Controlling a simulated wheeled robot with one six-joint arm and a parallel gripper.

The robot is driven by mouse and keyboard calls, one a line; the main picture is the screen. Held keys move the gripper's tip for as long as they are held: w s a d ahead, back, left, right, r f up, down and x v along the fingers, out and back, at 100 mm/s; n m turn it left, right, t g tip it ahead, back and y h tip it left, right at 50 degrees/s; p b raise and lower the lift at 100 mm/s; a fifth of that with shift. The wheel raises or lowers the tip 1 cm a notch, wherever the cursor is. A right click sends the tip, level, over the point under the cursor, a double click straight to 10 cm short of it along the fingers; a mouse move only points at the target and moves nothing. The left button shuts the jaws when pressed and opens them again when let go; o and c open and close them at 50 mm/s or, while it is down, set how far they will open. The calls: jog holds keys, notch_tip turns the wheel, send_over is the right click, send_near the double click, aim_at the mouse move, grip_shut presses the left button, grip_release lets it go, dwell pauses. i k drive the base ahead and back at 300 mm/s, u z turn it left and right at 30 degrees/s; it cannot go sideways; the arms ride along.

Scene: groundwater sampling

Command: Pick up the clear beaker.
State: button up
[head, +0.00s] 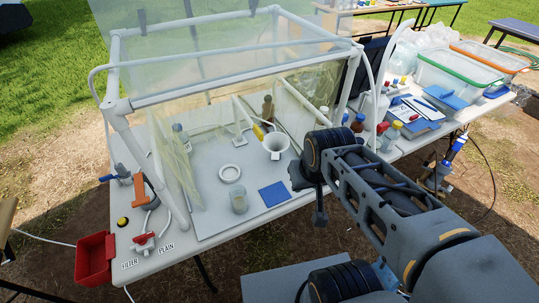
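A small clear cylindrical vessel (239,201), which looks like the clear beaker, stands upright on the grey board (212,219) near its front edge, left of a blue square pad (273,195). My gripper (310,200) is at the end of my arm, to the right of the pad and apart from the vessel. Its fingers are small and dark here, and I cannot tell whether they are open or shut. I see nothing clearly held in it.
A white pipe frame with clear sheeting (118,105) encloses the board's back and sides. A white jug (276,146), a white ring (229,173) and a brown bottle (267,108) stand inside. A red bin (95,257) hangs at the table's left end. Bottles and tubs crowd the right.

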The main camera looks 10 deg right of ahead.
aim_at(237, 194)
jog(key=k, duration=0.95)
jog(key=u, duration=1.65)
jog(key=i, duration=0.85)
jog(key=u, duration=0.05)
